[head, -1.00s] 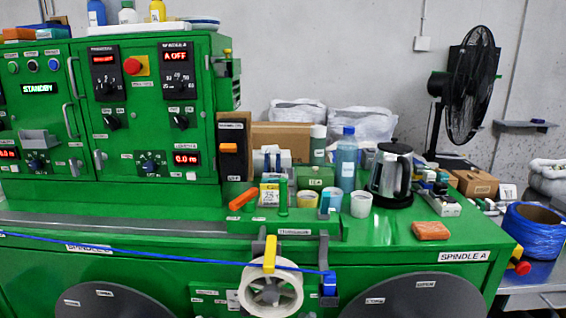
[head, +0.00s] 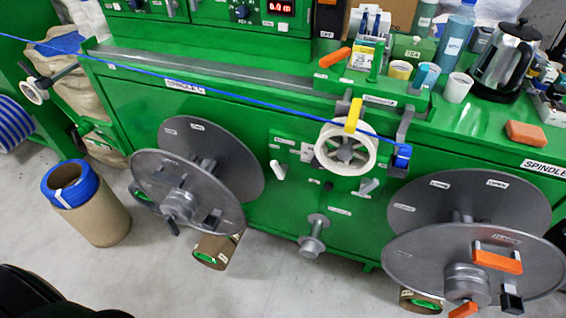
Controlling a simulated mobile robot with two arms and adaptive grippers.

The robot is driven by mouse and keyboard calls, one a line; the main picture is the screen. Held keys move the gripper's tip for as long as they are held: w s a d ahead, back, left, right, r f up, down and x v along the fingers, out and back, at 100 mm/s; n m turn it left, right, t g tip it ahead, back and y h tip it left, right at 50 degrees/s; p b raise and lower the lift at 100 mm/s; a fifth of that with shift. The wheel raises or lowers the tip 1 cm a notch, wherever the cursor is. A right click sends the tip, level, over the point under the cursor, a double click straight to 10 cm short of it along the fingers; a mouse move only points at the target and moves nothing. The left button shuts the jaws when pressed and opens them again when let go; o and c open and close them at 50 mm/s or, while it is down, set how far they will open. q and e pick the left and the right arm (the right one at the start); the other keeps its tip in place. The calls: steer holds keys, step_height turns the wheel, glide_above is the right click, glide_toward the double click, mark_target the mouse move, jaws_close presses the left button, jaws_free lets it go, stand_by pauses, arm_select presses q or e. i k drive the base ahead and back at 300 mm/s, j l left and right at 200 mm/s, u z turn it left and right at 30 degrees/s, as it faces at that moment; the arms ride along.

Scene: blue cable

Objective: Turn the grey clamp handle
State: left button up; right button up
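Neither of my grippers is in view. Several handles could be the grey clamp handle, and I cannot tell which one it is. The left reel (head: 240,160) of grey discs has a round hub (head: 178,207) with a dark grey lever (head: 172,228) pointing down from it. A light grey lever (head: 368,186) sits on the green panel right of centre, below the white guide wheel (head: 318,152). Another light grey lever (head: 275,170) sits on the panel left of that wheel. The blue cable (head: 215,93) runs across the machine front and over the wheel to a blue block (head: 402,156).
The right reel (head: 420,262) carries an orange handle (head: 497,262). A cardboard drum with blue strapping (head: 92,215) stands on the floor at left. A kettle (head: 505,62) and an orange block (head: 526,134) are on the machine top. The grey floor (head: 290,285) between the reels is mostly clear.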

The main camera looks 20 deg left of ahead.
mark_target(169, 221)
steer(key=u, duration=1.65)
steer(key=i+j, duration=0.1)
steer(key=j, duration=0.9)
steer(key=i+j, duration=0.1)
steer(key=j, duration=0.95)
steer(key=z, duration=0.05)
